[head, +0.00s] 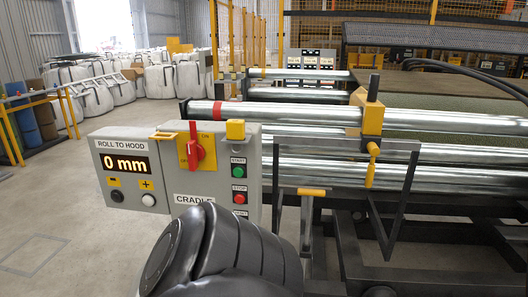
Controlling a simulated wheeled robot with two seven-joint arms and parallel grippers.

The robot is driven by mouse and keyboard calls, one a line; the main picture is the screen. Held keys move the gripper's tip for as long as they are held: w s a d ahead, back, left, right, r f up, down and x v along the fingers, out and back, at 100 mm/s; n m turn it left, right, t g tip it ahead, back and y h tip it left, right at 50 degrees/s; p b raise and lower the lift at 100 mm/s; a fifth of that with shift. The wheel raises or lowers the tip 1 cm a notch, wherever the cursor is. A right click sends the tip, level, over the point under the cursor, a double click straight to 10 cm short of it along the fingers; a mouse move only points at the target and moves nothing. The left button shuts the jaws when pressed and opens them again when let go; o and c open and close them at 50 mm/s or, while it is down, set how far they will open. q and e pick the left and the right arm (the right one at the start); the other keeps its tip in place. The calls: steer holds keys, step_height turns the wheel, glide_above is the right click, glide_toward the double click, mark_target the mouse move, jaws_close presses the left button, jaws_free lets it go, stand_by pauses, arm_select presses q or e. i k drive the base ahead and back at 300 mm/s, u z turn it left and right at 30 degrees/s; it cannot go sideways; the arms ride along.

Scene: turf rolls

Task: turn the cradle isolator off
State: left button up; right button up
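The cradle isolator is a red rotary handle (195,149) on a yellow plate (183,160) on the grey cradle control box (214,188). The handle stands about upright, and its top lies by the partly covered lettering, which seems to read ON. Other lettering at the plate's left is partly hidden by the handle. The label CRADLE shows below it. A dark, rounded arm link of mine fills the bottom middle and covers the lower part of the box. Neither gripper's fingers are in view. Nothing touches the handle.
Left of the isolator is a ROLL TO HOOD display (127,164) reading 0 mm. Green start (239,171) and red stop (240,197) buttons sit to its right. Steel rollers (300,115) and a black frame (395,190) stand close on the right. Floor at left is clear.

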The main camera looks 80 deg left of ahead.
mark_target(196, 153)
steer(key=u, duration=3.45)
steer(key=k, duration=0.4)
steer(key=u, duration=0.65)
steer(key=i, duration=0.35)
steer(key=z, duration=0.05)
